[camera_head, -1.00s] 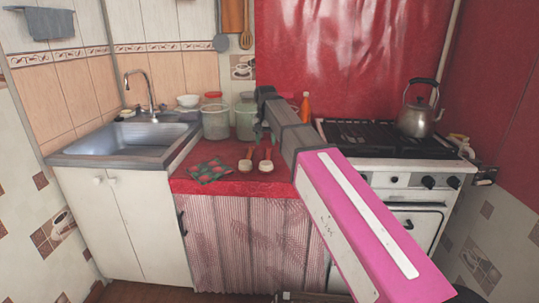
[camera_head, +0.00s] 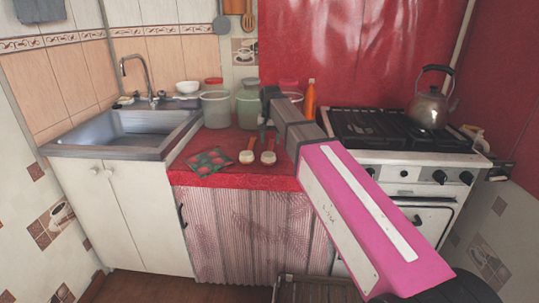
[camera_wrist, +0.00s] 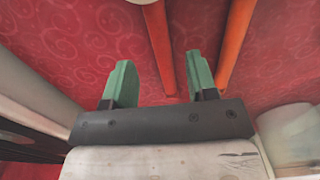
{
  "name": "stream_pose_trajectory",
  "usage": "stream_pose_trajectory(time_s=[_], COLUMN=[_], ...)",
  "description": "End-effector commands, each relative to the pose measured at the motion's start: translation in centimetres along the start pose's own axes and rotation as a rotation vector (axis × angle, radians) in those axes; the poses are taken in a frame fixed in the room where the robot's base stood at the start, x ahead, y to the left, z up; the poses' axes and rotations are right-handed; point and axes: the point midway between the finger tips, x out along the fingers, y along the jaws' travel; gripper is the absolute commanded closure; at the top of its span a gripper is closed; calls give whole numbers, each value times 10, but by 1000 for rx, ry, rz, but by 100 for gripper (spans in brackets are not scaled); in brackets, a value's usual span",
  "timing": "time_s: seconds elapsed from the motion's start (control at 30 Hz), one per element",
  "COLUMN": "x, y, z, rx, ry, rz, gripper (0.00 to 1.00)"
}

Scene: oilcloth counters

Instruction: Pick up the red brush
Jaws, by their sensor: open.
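Two brushes with pale heads lie side by side on the red counter (camera_head: 230,174). My gripper (camera_head: 263,128) is above the counter behind the brushes. In the wrist view, my gripper (camera_wrist: 160,66) has its two green fingers apart, with nothing between them.
Glass jars (camera_head: 215,109) stand behind the brushes, with an orange bottle (camera_head: 310,99) beside my arm. A patterned cloth (camera_head: 210,160) lies left of the brushes. The stove (camera_head: 400,140) with a kettle (camera_head: 428,107) is right, the sink (camera_head: 125,130) left.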

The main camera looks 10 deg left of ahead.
Motion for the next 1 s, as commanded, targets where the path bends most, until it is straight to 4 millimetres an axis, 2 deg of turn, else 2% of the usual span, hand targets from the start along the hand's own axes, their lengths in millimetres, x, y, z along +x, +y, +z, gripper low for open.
stream_pose_trajectory(time_s=[0.33, 0.63, 0.8, 1.0], x=[42, 47, 47, 47], y=[-1, -1, -1, -1], z=[-3, -3, -3, -3], rx=[0, 0, 0, 0], ry=[-1, 0, 0, 0], rz=[1, 0, 0, 0], gripper=[48, 48, 100, 100])
